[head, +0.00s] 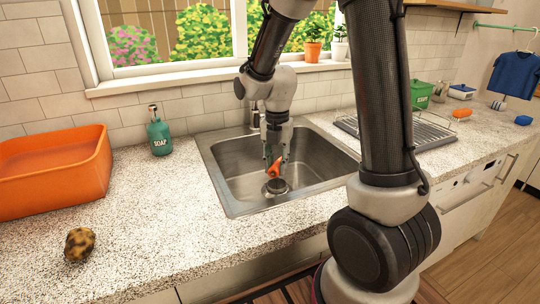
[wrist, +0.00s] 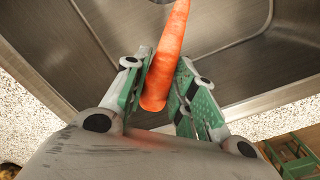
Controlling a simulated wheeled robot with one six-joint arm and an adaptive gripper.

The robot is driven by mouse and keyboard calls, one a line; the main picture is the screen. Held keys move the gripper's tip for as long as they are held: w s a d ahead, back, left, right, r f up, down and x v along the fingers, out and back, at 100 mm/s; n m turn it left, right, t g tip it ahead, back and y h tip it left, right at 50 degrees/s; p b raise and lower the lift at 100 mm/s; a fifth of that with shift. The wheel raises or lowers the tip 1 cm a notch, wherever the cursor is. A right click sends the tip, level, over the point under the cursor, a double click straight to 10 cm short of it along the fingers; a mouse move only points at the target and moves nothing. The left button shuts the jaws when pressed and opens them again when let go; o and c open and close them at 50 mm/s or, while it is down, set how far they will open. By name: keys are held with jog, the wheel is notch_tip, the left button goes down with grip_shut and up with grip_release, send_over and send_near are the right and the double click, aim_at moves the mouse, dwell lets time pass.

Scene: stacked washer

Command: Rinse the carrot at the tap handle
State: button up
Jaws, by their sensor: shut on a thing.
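An orange carrot (head: 276,167) is in my gripper (head: 275,153), over the sink basin in the head view. In the wrist view the carrot (wrist: 168,55) sits between the two green-padded fingers of my gripper (wrist: 170,88), its thick end toward the palm. My gripper is shut on it. The steel sink (head: 235,160) lies below, with a dark round drain (head: 275,186) under the carrot. The tap (head: 254,115) shows only in part behind my wrist at the sink's back edge, and its handle cannot be made out. I see no running water.
A green soap bottle (head: 159,134) stands left of the sink. An orange tub (head: 50,172) and a brown spotted potato-like item (head: 79,244) are on the left counter. A drying rack (head: 430,135) and a green container (head: 421,95) are to the right.

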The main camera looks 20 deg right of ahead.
jog(key=s+r, duration=0.4)
jog(key=s, duration=0.1)
jog(key=shift+a, duration=0.45)
dwell(0.6)
